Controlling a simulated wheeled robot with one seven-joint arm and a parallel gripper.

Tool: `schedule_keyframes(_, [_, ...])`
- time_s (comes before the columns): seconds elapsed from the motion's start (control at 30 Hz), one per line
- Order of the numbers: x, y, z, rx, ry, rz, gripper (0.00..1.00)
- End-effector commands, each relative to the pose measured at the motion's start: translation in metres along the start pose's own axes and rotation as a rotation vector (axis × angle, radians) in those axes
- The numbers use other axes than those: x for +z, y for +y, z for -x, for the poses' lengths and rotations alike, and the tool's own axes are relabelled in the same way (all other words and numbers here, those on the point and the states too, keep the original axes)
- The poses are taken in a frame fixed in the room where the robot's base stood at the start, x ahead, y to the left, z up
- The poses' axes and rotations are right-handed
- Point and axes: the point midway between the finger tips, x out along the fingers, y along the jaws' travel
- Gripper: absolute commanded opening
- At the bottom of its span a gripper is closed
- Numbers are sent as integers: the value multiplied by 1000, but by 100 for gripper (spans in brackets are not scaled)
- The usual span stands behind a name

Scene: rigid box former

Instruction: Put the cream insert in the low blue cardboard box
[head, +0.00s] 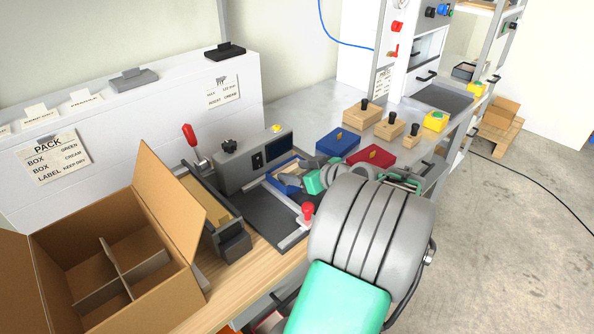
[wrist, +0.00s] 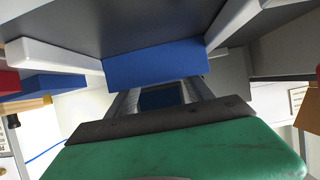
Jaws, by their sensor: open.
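The low blue box (head: 273,180) stands open on the dark mat beside the grey control unit. A cream-tan surface (head: 289,181) shows inside it; I cannot tell whether this is the cream insert or the box's inside. My gripper (head: 305,175) is open at the right side of this box, and my arm hides part of the area. In the wrist view, a blue wall (wrist: 155,64) lies just ahead of my open gripper (wrist: 163,88), and a darker blue patch shows between the fingers. I see nothing held. Whether the fingers touch the box cannot be told.
A tan-filled holder (head: 208,197) with a red lever and a large divided carton (head: 175,218) stand left. A red-knobbed clamp (head: 307,212) stands close in front. Closed blue (head: 338,141) and red (head: 371,156) boxes and wooden knobbed blocks (head: 363,113) stand behind.

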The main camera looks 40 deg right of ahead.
Motion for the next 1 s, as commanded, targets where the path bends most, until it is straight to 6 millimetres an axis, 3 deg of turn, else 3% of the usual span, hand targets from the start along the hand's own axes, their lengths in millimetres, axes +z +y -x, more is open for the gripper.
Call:
schedule_keyframes(0.17, [-2, 2, 27, 7, 1, 1, 61])
schedule_keyframes(0.5, [-2, 2, 108, 6, 1, -1, 61])
schedule_keyframes(0.67, [-2, 0, 121, 2, 1, 0, 61])
schedule_keyframes(1.0, [-2, 0, 121, 1, 1, 1, 61])
